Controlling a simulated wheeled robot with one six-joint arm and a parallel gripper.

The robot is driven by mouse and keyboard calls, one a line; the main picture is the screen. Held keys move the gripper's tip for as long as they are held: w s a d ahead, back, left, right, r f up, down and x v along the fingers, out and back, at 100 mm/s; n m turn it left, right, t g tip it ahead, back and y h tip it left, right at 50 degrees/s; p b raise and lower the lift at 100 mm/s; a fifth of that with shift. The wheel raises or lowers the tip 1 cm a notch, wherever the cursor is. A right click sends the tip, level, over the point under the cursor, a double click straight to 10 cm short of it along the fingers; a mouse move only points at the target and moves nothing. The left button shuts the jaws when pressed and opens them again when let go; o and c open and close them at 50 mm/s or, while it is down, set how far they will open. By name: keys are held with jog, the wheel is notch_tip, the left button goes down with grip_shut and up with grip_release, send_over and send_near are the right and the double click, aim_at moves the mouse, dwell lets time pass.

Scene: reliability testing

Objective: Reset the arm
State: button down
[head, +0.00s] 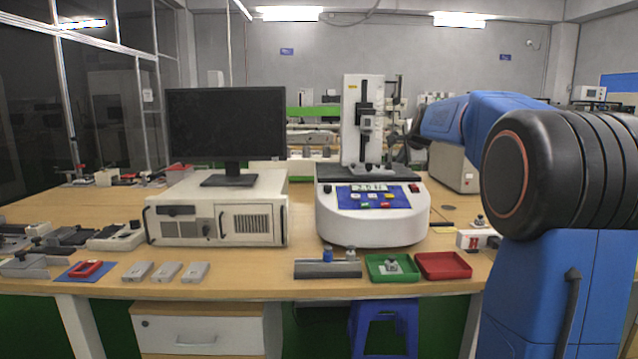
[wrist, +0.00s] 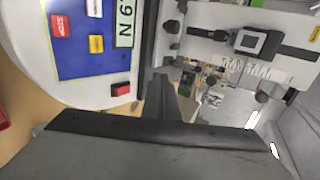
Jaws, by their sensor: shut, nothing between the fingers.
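My blue arm (head: 505,115) is bent at the right side of the head view, with its forearm reaching left toward the test machine (head: 372,215). My gripper shows in the wrist view (wrist: 165,92) as dark fingers closed together, with nothing between them. In the head view its dark end is small, beside the machine's upright column. The wrist view shows the machine's blue button panel (wrist: 85,35) at upper left and the column (wrist: 205,40) at upper right. The gripper appears apart from both.
A monitor (head: 226,125) stands on a white case (head: 218,215). Green (head: 378,277) and red (head: 443,272) trays sit at the table's front edge. Several grey pieces (head: 167,272) and a red one on a blue mat (head: 66,274) lie left. A beige box (head: 455,170) stands behind my forearm.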

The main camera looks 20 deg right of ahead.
jog(key=shift+a, duration=0.1)
jog(key=s+a+f+n+g+y, duration=0.15)
jog(key=s+a+f+n, duration=0.4)
jog(key=s+a, duration=0.55)
jog(key=s+a+f+n+g+y, duration=0.15)
jog(key=s+a+f+n, duration=0.4)
jog(key=s+a, duration=0.55)
jog(key=s+a+f+n+g, duration=0.1)
jog(key=s+a+f+n, duration=0.1)
jog(key=s+f, duration=0.4)
jog(key=s+a+f+n+g, duration=0.1)
jog(key=s+f+n, duration=0.3)
jog(key=s, duration=0.8)
jog(key=s+a+f+n+g, duration=0.1)
jog(key=s+a+f+n, duration=0.3)
jog(key=s+f, duration=0.4)
jog(key=shift+s+f+g, duration=0.35)
jog(key=shift+s+g, duration=0.05)
jog(key=shift+s, duration=0.45)
